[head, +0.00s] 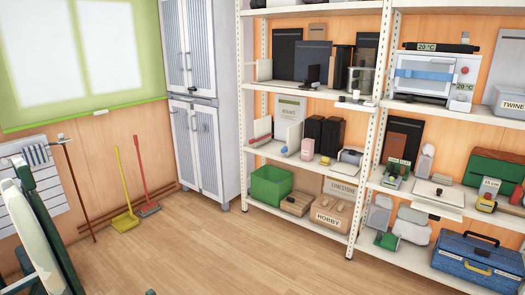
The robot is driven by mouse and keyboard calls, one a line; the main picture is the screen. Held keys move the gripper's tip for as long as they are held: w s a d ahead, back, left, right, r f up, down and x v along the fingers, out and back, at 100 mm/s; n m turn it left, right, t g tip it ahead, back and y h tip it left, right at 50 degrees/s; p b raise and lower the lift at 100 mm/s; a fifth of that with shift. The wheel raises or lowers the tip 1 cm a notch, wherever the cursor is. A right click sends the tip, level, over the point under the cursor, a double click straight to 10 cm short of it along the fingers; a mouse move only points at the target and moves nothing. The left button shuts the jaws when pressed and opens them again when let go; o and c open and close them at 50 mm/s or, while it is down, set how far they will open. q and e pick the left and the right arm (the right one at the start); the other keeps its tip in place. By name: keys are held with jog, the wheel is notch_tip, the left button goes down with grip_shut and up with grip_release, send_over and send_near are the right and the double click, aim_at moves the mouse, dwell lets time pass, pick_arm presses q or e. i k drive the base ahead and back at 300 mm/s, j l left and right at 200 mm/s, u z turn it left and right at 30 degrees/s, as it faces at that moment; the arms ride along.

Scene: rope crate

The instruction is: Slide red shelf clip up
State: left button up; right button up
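I cannot pick out the red shelf clip for certain. A larger red piece (516,193) is at the right edge, by the dark green case. Both are too small to identify. The white shelving unit (377,130) has slotted posts and several shelves. Neither of my grippers is in view.
A green bin (271,186) and a HOBBY box (331,213) are on the low left shelf. A blue toolbox (477,262) is low right. A grey cabinet (200,140) stands left of the shelving. Yellow (124,190) and red (142,175) long-handled tools lean on the wall. The wooden floor (215,250) is clear.

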aim_at(253, 141)
jog(key=i+u, duration=0.25)
jog(key=i, duration=2.05)
